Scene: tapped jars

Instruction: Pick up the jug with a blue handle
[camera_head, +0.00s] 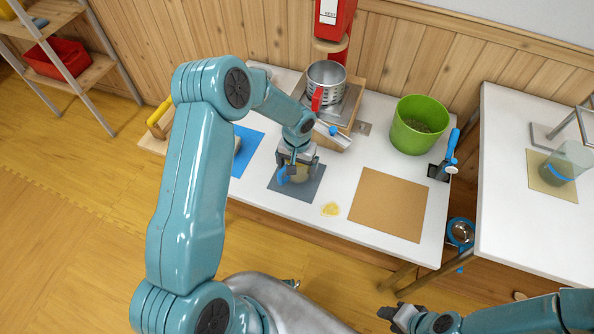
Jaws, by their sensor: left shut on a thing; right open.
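My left gripper (292,168) reaches down over the dark grey mat (306,189) on the white table. It is shut on a small tan vessel with a blue part (283,177), which looks like the jug with a blue handle. The gripper hides much of it, and I cannot tell whether it touches the mat. My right gripper (394,314) is open and empty at the bottom of the view, in front of the table.
A steel pot (326,80) stands on a stand at the back. A green bucket (420,124) is to its right. A brown mat (390,204) lies bare, beside a small yellow piece (330,209). A clear container with blue (566,161) stands on the right table.

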